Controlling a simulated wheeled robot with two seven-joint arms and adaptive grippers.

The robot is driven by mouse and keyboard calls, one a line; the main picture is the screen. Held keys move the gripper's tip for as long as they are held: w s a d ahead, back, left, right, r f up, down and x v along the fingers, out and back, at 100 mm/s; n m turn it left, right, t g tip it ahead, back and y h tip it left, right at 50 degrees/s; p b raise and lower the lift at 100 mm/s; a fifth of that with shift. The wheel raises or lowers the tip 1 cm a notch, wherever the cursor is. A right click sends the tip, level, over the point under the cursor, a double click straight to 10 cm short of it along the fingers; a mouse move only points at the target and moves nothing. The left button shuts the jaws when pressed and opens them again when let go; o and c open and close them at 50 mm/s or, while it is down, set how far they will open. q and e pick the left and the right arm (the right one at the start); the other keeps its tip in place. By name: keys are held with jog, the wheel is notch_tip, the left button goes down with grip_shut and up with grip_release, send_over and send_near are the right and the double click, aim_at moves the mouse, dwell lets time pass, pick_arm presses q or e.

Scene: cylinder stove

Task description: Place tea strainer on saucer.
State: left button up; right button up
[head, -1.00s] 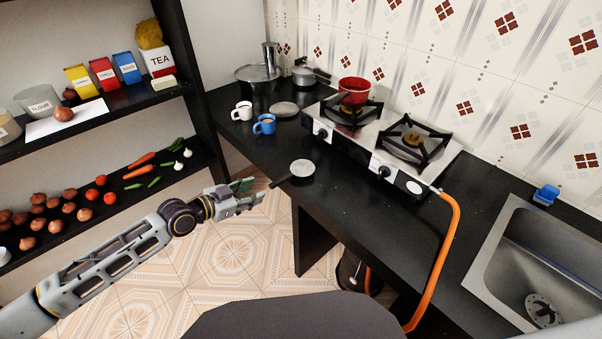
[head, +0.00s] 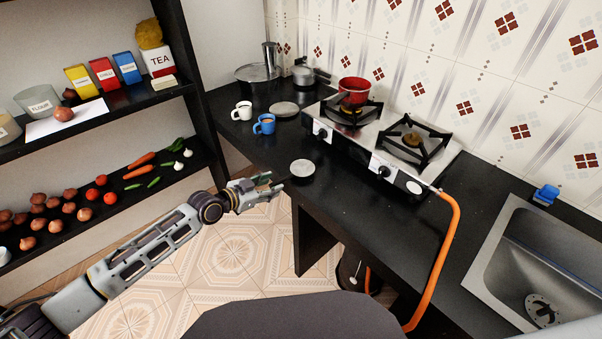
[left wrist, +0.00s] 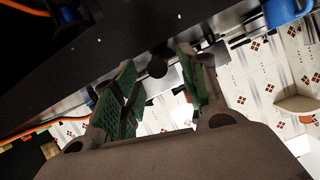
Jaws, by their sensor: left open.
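The tea strainer (head: 302,168) has a pale round bowl and lies at the front edge of the black counter, with its dark handle toward my left gripper. The saucer (head: 284,109) is a grey disc lying empty farther back on the counter, left of the stove. My left gripper (head: 273,183) is open at the counter's front edge, at the strainer's handle, which it partly hides. In the left wrist view, the green-padded fingers (left wrist: 158,88) stand apart. A dark round end (left wrist: 157,68), apparently the handle's, shows between their tips. My right gripper is not in view.
A blue mug (head: 264,125) and a white mug (head: 242,111) stand left of the saucer. The stove (head: 375,150) carries a red pan (head: 354,90). Pots stand at the back left. An orange hose (head: 448,235) runs down at right, before the sink (head: 500,245).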

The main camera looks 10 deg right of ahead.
aim_at(282, 180)
pick_arm(q)
jog(key=shift+w+d+f, duration=0.2)
jog(key=shift+w+d, duration=0.05)
jog(key=shift+d, duration=0.05)
jog(key=shift+w+d, duration=0.1)
jog(key=shift+x, duration=2.45)
jog(key=shift+r, duration=0.1)
jog(key=shift+c, duration=0.3)
grip_shut()
